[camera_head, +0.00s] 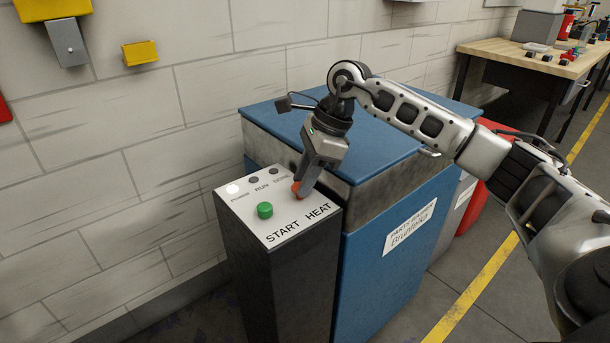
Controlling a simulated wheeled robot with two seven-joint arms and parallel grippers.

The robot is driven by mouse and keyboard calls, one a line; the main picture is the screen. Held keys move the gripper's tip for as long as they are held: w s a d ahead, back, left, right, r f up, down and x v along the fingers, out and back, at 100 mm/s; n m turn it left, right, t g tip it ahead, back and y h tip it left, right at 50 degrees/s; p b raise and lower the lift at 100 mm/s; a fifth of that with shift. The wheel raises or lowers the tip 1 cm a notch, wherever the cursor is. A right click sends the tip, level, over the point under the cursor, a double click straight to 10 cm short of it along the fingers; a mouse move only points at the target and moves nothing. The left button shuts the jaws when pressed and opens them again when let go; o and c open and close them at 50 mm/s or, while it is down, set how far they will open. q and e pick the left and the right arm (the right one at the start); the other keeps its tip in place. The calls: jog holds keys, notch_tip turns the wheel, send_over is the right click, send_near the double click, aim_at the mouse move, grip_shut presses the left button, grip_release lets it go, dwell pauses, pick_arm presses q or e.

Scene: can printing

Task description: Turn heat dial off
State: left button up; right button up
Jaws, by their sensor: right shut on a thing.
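The heat dial (296,187) is a small orange-red knob above the HEAT label on the white top of a dark control box (271,219). My right gripper (302,189) comes down over it from above and is shut on it. The fingers hide much of the dial, so its pointing direction cannot be told. A green START button (265,210) is to the left of the dial. The power lamp (232,189) is lit white, and two other lamps beside it are dark. My left gripper is not in view.
A blue parts washer (390,225) stands right behind the control box, under my right arm. A white brick wall is on the left. A wooden workbench (520,60) with small items is at the back right. Open floor with a yellow line (480,285) is at the right.

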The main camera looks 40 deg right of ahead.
dwell(0.5)
jog(key=o, duration=1)
jog(key=p+v, duration=0.1)
jog(key=v, duration=1.5)
